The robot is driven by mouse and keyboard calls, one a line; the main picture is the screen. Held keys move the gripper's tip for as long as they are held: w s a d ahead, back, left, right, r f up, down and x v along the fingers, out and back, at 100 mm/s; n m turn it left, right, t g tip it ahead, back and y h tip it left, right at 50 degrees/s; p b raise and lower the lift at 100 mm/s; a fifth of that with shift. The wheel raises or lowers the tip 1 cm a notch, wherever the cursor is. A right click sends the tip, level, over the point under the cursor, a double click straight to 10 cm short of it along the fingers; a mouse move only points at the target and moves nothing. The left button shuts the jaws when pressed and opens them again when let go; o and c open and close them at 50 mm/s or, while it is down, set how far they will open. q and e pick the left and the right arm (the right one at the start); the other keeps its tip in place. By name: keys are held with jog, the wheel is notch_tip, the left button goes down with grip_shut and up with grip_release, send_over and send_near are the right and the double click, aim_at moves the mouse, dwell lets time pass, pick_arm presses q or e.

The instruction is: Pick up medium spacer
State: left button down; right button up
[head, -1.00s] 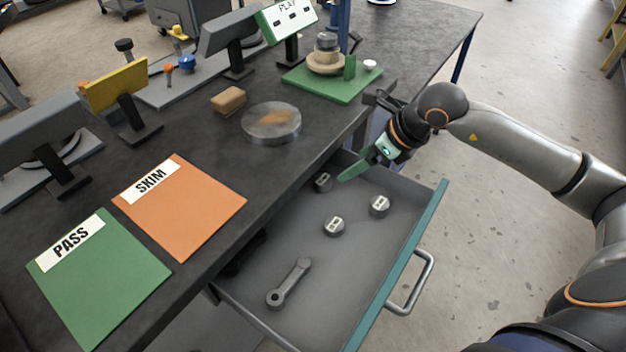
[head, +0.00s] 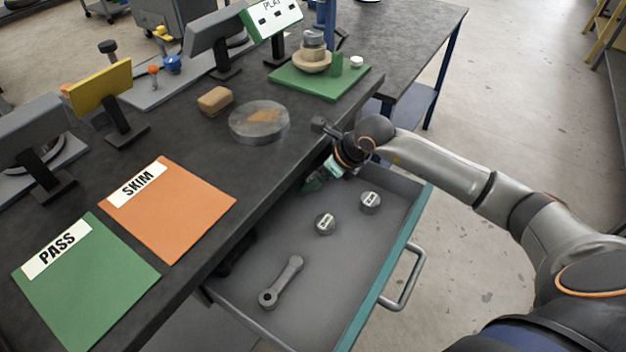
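Two short grey cylindrical spacers with pale marked tops stand in the open drawer: one spacer (head: 325,223) near the middle and another spacer (head: 370,202) to its right. I cannot read their marks or tell which is the medium one. My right gripper (head: 314,184) is low in the back corner of the drawer, beyond both spacers. Its fingers are small and partly hidden, so I cannot tell whether they are open or hold anything. The third spacer at that corner is not visible now. My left gripper is not in view.
A grey wrench-like tool (head: 281,283) lies in the front of the drawer (head: 335,285). The workbench (head: 205,215) overhangs the drawer's left side. An orange SKIM mat (head: 180,215), a green PASS mat (head: 90,290), a round plate (head: 259,122) and a brown block (head: 215,101) lie on it.

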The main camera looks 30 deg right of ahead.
jog(key=shift+r, duration=0.1)
grip_shut()
dwell(0.6)
